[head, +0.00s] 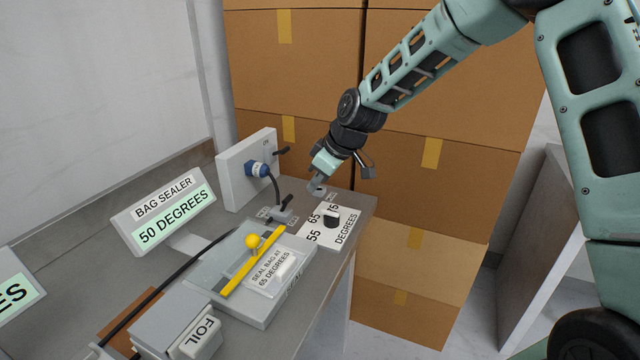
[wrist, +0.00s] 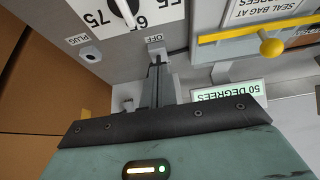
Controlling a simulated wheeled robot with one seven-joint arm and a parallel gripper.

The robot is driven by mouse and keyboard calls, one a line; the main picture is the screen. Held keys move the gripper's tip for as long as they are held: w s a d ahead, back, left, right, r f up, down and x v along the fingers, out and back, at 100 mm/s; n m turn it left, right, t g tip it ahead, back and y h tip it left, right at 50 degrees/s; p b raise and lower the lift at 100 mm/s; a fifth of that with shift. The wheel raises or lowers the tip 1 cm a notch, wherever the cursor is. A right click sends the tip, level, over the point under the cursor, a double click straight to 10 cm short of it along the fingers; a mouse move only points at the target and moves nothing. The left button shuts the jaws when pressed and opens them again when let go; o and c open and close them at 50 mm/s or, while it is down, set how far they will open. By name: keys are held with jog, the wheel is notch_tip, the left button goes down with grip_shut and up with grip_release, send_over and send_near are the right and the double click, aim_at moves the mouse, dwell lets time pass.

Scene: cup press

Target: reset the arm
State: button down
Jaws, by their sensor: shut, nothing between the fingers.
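My arm reaches down from the upper right, and my gripper (head: 317,188) is over the back right part of the grey bench (head: 360,205). It is shut and empty, behind the dial panel. In the wrist view its narrow fingers (wrist: 157,62) point towards the OFF label (wrist: 155,38); contact with the bench cannot be told. The black dial knob (head: 332,217) stands on a white panel marked 55, 65 and 75; it also shows at the top of the wrist view (wrist: 125,8). A small lever switch (head: 283,212) is left of my gripper.
The bag sealer (head: 290,305) with a yellow bar and knob (head: 253,241) is in front. Its sign (head: 165,215) reads 50 DEGREES. A blue plug (head: 257,169) is in a grey box. A FOIL box (head: 195,338) is nearer. Cardboard boxes (head: 440,190) stack behind.

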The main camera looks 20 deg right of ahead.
jog(key=shift+a, duration=0.1)
jog(key=s+a+r+g+h, duration=0.1)
jog(key=s+a+r, duration=0.1)
jog(key=s+a, duration=0.5)
jog(key=s+a+r+g, duration=0.2)
jog(key=s+a, duration=0.1)
jog(key=s, duration=0.8)
jog(key=s+d+m+g+h, duration=0.1)
jog(key=s+d+h, duration=0.1)
jog(key=s, duration=1.8)
jog(key=shift+s+d+m+h, duration=0.25)
jog(key=shift+s+m+h, duration=0.05)
jog(key=shift+s, duration=0.05)
